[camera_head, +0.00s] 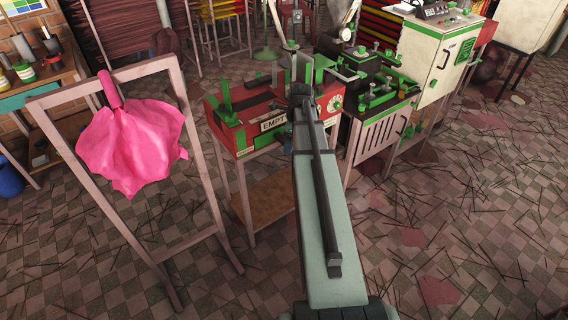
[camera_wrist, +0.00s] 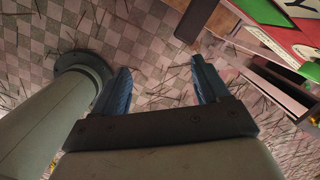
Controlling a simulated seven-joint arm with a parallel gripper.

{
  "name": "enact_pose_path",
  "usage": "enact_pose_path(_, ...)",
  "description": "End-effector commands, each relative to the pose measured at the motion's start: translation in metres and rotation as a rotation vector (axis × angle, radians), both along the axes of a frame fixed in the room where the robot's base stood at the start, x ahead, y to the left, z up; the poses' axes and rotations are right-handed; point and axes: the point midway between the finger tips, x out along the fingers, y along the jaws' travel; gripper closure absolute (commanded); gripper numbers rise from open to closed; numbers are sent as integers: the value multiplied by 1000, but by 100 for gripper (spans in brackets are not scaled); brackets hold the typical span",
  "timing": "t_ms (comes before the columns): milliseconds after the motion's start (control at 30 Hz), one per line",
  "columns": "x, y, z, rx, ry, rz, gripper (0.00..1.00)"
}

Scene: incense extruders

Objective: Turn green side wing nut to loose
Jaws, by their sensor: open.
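My gripper (camera_wrist: 161,66) shows in the wrist view with its two blue fingers spread and nothing between them; floor is behind the gap. In the head view my arm reaches forward to the red extruder machine (camera_head: 258,118), and the fingers cannot be made out there. The machine has several green parts on top, and a white "EMPTY" label on its front. I cannot tell which green part is the side wing nut; my arm covers part of the machine. A red and green panel (camera_wrist: 285,22) shows at the upper right of the wrist view, to the right of the fingers.
A black machine with green parts (camera_head: 381,92) stands right of the red one, with a white cabinet (camera_head: 432,52) beyond. A metal frame with a pink cloth (camera_head: 132,150) stands at left. The tiled floor (camera_head: 470,210) at right is open, with scattered sticks.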

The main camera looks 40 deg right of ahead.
Motion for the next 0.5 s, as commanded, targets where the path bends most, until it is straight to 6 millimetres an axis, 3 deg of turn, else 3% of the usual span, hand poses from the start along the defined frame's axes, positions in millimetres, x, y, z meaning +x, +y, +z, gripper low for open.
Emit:
enact_pose_path(300, -21, 29, -38, -4, 43, 152, 26)
enact_pose_path(500, -24, 43, -56, -3, 61, 233, 26)
